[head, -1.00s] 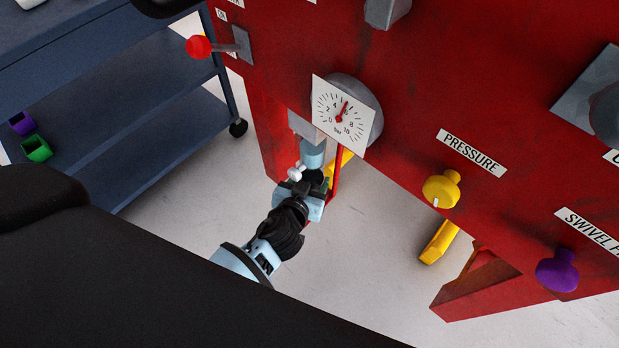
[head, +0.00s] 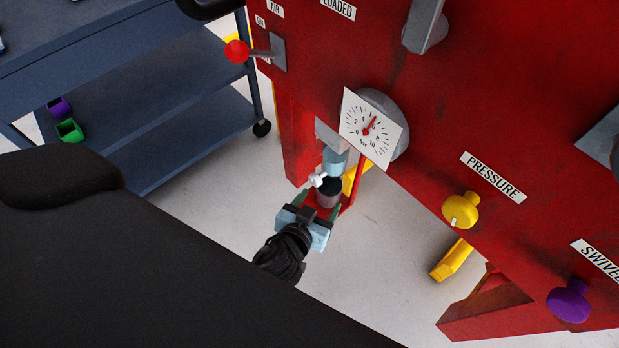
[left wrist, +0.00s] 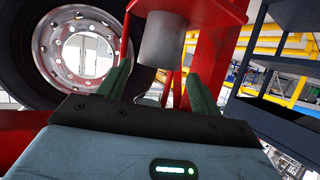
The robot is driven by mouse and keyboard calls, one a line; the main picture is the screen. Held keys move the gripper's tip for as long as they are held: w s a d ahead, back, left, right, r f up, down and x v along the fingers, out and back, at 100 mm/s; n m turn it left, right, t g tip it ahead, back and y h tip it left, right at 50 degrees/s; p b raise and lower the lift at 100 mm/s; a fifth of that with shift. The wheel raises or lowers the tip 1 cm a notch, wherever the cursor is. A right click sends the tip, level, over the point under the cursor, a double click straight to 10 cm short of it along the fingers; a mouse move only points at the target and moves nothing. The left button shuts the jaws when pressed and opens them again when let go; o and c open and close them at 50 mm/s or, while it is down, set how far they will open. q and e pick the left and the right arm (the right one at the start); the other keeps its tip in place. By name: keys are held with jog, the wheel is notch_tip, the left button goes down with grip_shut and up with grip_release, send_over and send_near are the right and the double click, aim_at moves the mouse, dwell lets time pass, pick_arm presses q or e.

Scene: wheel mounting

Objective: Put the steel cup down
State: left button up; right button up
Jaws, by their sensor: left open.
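The steel cup (head: 327,196) is a small grey cylinder with a dark open top. The cup's inside cannot be made out. My right gripper is not in view.
The red machine (head: 400,55) fills the upper right, with a pressure gauge (head: 370,127), a yellow knob (head: 461,210) and a purple knob (head: 569,300). A blue trolley (head: 190,140) stands at left. Clear floor (head: 385,245) lies right of the gripper. The left wrist view shows a wheel (left wrist: 53,55).

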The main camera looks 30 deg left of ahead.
pick_arm(q)
jog(key=v, duration=0.4)
jog(key=shift+s+r, duration=0.15)
jog(key=shift+s, duration=0.15)
jog(key=s+a+f+m+g+h, duration=0.1)
jog(key=s+f+g, duration=0.1)
jog(key=s, duration=0.8)
jog(key=s+a+f+g+h, duration=0.1)
jog(key=s+a+f+g, duration=0.1)
jog(key=s, duration=0.8)
jog(key=s+a+f+m+g, duration=0.1)
jog(key=s+a+f+g, duration=0.1)
jog(key=s, duration=0.8)
notch_tip(320, 180, down, 3)
jog(key=shift+s+r+m+g+h, duration=0.1)
jog(key=shift+s+m+g+h, duration=0.15)
jog(key=shift+g+h, duration=0.2)
